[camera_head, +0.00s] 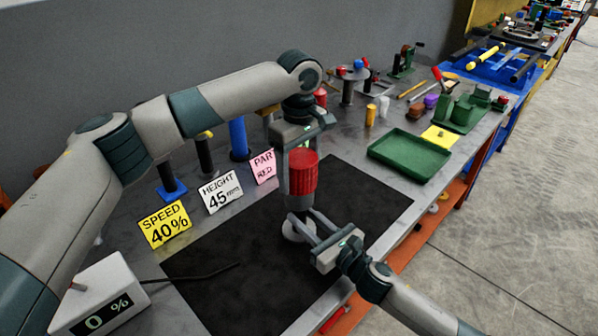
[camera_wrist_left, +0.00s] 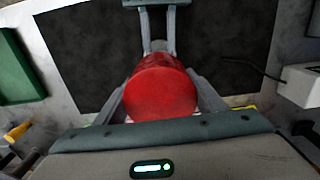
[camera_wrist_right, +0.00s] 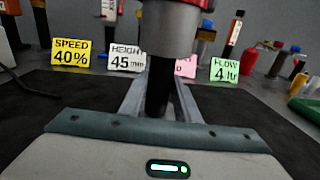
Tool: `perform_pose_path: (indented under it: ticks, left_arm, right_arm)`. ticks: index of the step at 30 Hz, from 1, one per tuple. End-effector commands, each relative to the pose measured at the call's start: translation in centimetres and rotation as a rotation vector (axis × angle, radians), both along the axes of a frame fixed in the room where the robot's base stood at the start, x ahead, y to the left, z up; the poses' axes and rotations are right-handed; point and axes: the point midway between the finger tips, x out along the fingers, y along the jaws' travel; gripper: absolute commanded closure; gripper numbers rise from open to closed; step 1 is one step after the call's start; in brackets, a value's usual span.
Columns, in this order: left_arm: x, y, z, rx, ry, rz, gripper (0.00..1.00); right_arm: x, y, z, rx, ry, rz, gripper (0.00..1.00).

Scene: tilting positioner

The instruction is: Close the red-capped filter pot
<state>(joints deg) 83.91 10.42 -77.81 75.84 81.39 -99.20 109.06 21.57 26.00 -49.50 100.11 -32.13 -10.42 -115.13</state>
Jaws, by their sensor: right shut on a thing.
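The filter pot has a red cap (camera_head: 303,172) at its top and a grey body (camera_wrist_right: 167,27) below. The cap also shows from above in the left wrist view (camera_wrist_left: 160,88). A dark stem (camera_wrist_right: 158,88) runs down below the grey body. My left gripper (camera_head: 301,165) points down over the pot, with one finger on each side of the cap; any contact is hard to see. My right gripper (camera_head: 305,226) comes in low from the front right, shut on the dark stem under the body. The join between cap and body is partly hidden by the left fingers.
A black mat (camera_head: 220,275) lies below, mostly bare. Sign cards, including a yellow speed card (camera_head: 165,225), stand behind at left. A white display box (camera_head: 97,295) is front left. A green tray (camera_head: 409,154) and several parts stand right.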

Motion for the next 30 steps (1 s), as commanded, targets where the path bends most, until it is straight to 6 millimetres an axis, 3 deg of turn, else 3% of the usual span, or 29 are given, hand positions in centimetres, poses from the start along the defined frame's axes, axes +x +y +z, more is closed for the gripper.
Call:
perform_pose_path:
  ticks: [8, 30]
  left_arm:
    - [-0.03, -0.08, -0.01, -0.002, 0.001, -0.168, 0.63]
    - [0.00, -0.03, -0.08, -0.002, 0.000, -1.265, 0.63]
  right_arm:
    - [-0.01, -0.02, -0.07, -0.001, 0.001, 0.000, 1.00]
    - [0.00, -0.04, -0.07, -0.001, 0.001, -0.001, 1.00]
